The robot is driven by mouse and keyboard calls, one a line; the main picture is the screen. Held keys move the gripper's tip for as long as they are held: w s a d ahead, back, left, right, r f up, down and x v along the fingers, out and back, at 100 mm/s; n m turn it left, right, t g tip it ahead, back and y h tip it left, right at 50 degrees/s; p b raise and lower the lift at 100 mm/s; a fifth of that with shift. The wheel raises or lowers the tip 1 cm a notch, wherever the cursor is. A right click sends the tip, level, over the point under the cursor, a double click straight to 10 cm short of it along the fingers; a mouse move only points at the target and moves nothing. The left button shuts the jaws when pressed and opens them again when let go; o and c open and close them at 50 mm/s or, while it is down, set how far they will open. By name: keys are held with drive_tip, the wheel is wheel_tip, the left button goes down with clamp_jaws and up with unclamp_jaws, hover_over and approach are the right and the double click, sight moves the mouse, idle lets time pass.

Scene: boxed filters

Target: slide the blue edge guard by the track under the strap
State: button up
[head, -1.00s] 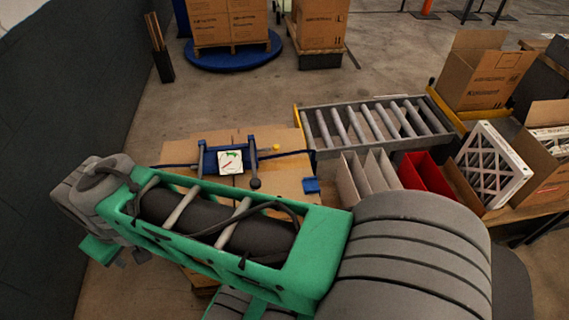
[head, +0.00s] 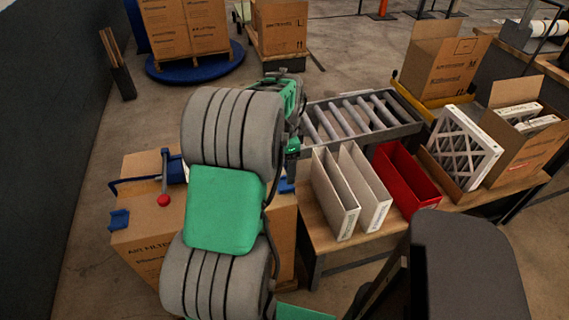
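A strapped cardboard box (head: 148,250) stands at the left. A dark blue strap (head: 128,184) crosses its top to a blue strapping tool (head: 176,168) with a red-knobbed lever (head: 164,200). The blue edge guard (head: 287,185) by the track shows only as a sliver at the box's right edge, beside my arm. Another blue edge guard (head: 119,219) sits at the box's left edge, in front of the strap. My arm hides the right part of the box top and strap. My gripper (head: 292,150) hangs near the conveyor's left end, mostly hidden; its fingers cannot be made out.
The roller track (head: 355,118) lies right of the box. White folders (head: 345,195), a red bin (head: 405,180) and a white-framed filter (head: 464,147) stand on the bench at right. Open cartons (head: 445,62) are behind. Floor left of the box is clear.

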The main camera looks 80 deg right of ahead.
sight(285, 185)
wheel_tip(285, 185, down, 7)
drive_tip(key=shift+w+r, duration=0.1)
drive_tip(key=c, duration=1.5)
drive_tip(key=shift+w+d, duration=0.5)
drive_tip(key=shift+d, duration=0.35)
drive_tip(key=shift+w+d, duration=0.55)
drive_tip(key=shift+d, duration=0.3)
drive_tip(key=shift+w+d, duration=0.5)
drive_tip(key=shift+d, duration=0.35)
